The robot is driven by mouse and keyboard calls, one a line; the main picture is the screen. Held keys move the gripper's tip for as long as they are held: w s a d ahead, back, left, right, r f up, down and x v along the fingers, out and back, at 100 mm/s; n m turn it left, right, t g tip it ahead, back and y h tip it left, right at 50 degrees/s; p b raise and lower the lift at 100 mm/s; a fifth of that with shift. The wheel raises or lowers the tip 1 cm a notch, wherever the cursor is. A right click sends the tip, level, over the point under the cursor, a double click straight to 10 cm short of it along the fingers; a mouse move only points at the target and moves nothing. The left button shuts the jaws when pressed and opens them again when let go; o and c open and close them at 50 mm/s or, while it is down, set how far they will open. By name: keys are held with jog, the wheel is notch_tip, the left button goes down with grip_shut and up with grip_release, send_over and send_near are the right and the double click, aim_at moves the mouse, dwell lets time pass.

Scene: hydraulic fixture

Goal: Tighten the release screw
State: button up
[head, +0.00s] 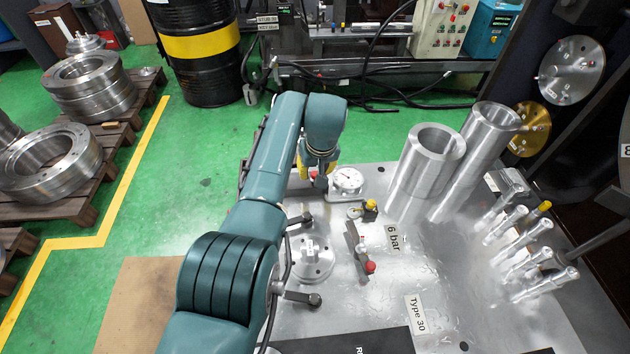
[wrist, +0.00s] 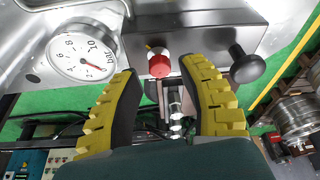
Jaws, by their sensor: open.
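In the wrist view, a small red knob (wrist: 159,66) sits on the side of a metal block (wrist: 205,22). It looks like the release screw, though no label shows this. My gripper (wrist: 160,76) is open, with one yellow finger on each side of the red knob; whether either finger touches it I cannot tell. In the head view, my gripper (head: 318,168) is at the far edge of the metal table, beside the gauge (head: 347,180), and partly hidden by my arm. A bit of red (head: 313,173) shows there.
A black knob (wrist: 248,64) sticks out right of the fingers in the wrist view. The dial gauge (wrist: 85,50) is on the left. On the table, a red-ball lever (head: 369,266), a yellow-capped fitting (head: 370,205) and tall metal cylinders (head: 432,158) stand nearby.

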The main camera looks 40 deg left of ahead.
jog(key=shift+f+b, duration=0.95)
jog(key=shift+f, duration=0.15)
grip_shut()
jog(key=shift+r+p, duration=0.2)
jog(key=shift+p, duration=0.15)
